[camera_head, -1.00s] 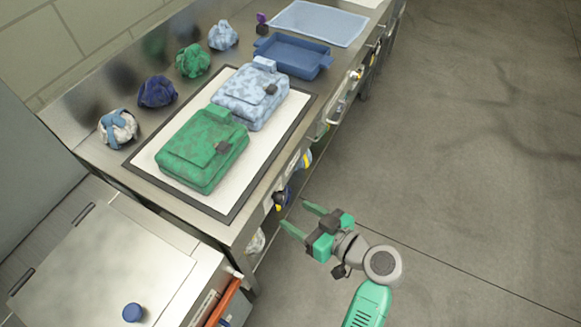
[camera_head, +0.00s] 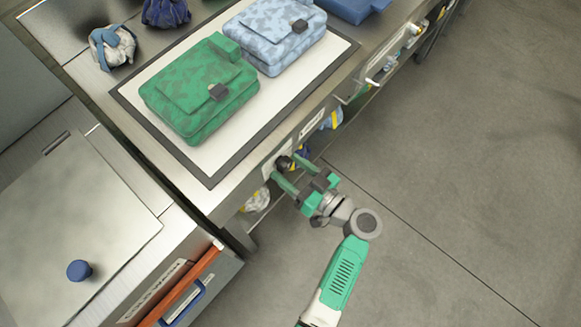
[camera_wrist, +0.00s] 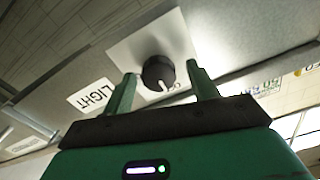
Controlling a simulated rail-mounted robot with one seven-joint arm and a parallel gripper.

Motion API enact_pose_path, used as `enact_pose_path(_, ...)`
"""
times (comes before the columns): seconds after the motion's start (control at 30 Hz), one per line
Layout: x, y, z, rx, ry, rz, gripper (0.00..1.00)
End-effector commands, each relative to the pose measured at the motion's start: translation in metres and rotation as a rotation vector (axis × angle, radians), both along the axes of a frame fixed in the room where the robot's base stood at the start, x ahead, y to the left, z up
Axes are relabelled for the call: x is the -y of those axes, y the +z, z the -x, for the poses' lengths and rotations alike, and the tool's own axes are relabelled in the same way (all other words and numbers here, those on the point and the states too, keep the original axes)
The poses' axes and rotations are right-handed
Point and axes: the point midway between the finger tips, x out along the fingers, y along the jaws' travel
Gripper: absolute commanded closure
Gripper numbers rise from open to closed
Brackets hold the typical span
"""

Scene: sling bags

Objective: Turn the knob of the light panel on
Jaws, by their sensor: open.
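The black round knob (camera_wrist: 158,72) with a white pointer line sits on a pale plate (camera_wrist: 135,48) on the bench front, beside a "LIGHT" label (camera_wrist: 92,96). The pointer is toward the lower part of the wrist view. The knob (camera_head: 284,163) is small and dark in the head view. My gripper (camera_head: 287,169) is open at the bench front, its green fingers reaching to the knob. In the wrist view, my gripper (camera_wrist: 160,71) has one finger on each side of the knob, with visible gaps. A white panel (camera_head: 142,103) with a dark frame lies on the bench top.
A green bag (camera_head: 195,90) and a light blue bag (camera_head: 270,30) lie on the white panel. Other labels and fittings (camera_head: 375,80) line the bench front. A cabinet with an orange edge and blue handle (camera_head: 185,303) stands at lower left. The floor at right is clear.

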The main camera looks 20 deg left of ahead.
Motion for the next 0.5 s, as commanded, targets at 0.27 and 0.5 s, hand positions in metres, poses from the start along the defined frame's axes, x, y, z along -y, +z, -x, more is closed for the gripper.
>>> enact_pose_path(0.27, -0.0041, 0.0003, -0.0014, 0.000, -0.001, 0.000, 0.41)
enact_pose_path(0.5, -0.0039, 0.0003, -0.0013, 0.000, -0.001, 0.000, 0.82)
